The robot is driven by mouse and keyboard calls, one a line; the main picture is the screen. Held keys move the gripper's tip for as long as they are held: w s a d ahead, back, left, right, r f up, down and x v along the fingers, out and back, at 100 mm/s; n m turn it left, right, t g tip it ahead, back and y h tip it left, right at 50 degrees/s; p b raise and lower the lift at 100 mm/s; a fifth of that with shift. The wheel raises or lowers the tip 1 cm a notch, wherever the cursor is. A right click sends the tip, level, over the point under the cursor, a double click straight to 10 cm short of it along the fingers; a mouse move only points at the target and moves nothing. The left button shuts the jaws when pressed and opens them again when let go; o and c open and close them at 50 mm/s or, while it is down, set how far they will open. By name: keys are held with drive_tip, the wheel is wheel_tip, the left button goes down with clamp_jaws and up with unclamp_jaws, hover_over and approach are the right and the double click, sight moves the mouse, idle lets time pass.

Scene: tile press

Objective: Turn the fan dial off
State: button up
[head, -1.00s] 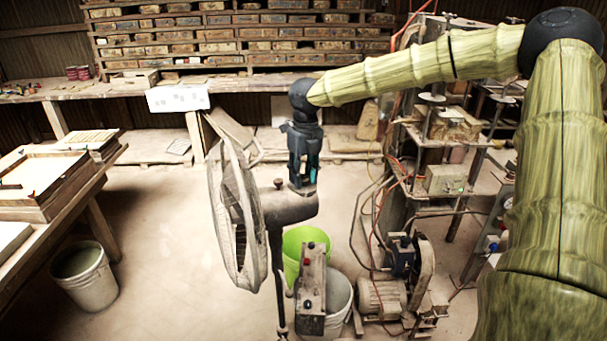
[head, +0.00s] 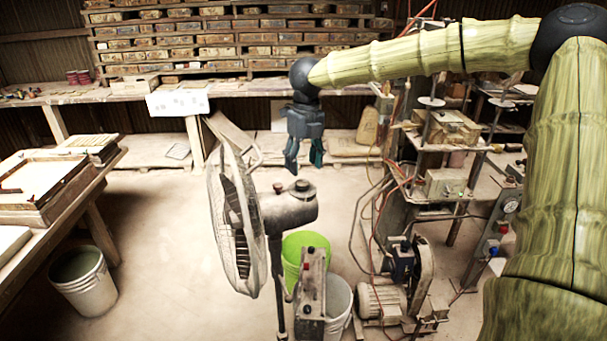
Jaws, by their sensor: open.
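The standing fan (head: 237,215) is in the middle of the head view, with its wire cage facing left and its motor housing (head: 290,212) behind the cage. A small dark dial (head: 303,186) sits on top of the housing, near its rear end. A second small dark knob (head: 278,187) stands to the left of it. My gripper (head: 304,168) hangs fingers down just above the dial, open and empty. A gap shows between the fingertips and the dial. The dial's setting is too small to read.
A grey control box (head: 311,285) with a red button stands below the housing, by a green bucket (head: 305,247) and a white bucket (head: 338,305). The press machine (head: 440,180) is at right. Open floor lies left of the fan.

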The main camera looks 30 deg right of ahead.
sight(305, 182)
wheel_tip(305, 182, up, 6)
drive_tip(key=shift+d, duration=0.15)
drive_tip(key=shift+s, duration=0.1)
idle(0.5)
